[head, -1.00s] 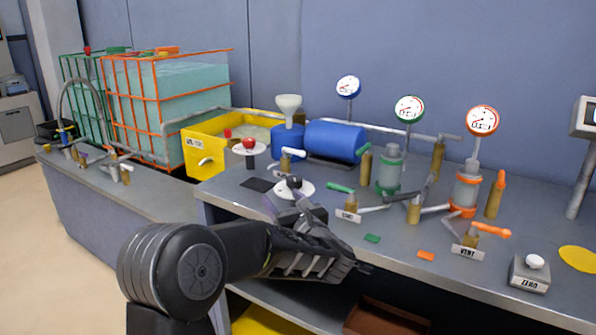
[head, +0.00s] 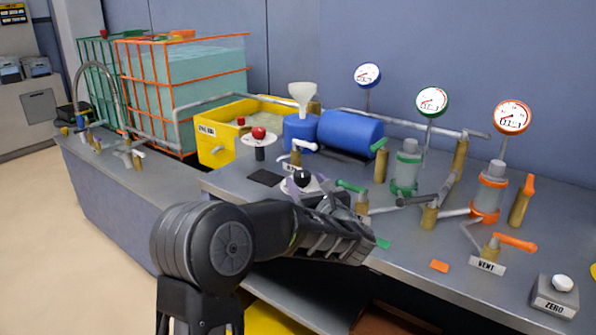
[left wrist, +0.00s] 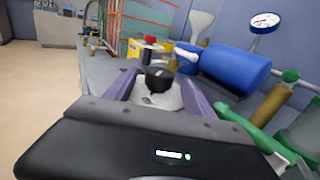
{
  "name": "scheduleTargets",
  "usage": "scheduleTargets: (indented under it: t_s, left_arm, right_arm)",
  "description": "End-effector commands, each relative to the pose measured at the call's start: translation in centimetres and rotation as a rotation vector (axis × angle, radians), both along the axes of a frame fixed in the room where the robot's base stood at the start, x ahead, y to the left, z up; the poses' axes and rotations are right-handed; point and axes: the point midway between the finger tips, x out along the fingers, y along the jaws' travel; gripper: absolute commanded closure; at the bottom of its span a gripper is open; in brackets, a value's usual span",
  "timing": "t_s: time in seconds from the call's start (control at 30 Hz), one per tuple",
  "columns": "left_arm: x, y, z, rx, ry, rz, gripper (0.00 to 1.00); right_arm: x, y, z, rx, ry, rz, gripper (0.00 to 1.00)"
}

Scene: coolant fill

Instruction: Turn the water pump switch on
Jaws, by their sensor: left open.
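A black knob (head: 302,178) stands on a round white plate (head: 288,187) near the front edge of the bench. In the left wrist view the black knob (left wrist: 159,77) and its white plate (left wrist: 160,97) lie between the purple fingers of my left gripper (left wrist: 158,84). The fingers are open, one on each side of the knob; I cannot tell whether they touch it. In the head view my left gripper (head: 307,185) is partly hidden behind my forearm. No label naming the water pump switch is readable. My right gripper is not in view.
A red knob (head: 258,132) on a white disc stands behind. A yellow tub (head: 212,150), blue tank (head: 350,134) and white funnel (head: 302,93) lie beyond. A green-handled valve (head: 352,187) and other valves and pipes crowd the right. A VENT sign (head: 487,265) stands at the front.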

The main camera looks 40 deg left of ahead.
Motion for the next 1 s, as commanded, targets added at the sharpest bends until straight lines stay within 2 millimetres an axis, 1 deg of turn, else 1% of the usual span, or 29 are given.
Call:
scheduleTargets:
  t_s: [0.2, 0.4, 0.53, 0.77, 1.0]
  left_arm:
    - [1.7, 2.9, 0.1, 0.001, 0.000, 0.003, 0.37]
    - [3.2, 5.1, 0.1, 0.001, -0.001, 0.002, 0.37]
    - [3.5, 5.6, 0.0, 0.001, 0.000, 0.001, 0.37]
    - [3.5, 5.6, 0.0, 0.001, 0.000, 0.000, 0.37]
    - [3.5, 5.6, 0.0, 0.001, -0.001, 0.001, 0.56]
  right_arm:
    - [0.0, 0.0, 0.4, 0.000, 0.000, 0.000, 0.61]
    - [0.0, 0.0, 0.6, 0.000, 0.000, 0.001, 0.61]
    - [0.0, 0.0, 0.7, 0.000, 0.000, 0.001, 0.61]
    - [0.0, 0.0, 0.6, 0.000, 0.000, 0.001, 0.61]
    - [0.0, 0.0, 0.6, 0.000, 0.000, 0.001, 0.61]
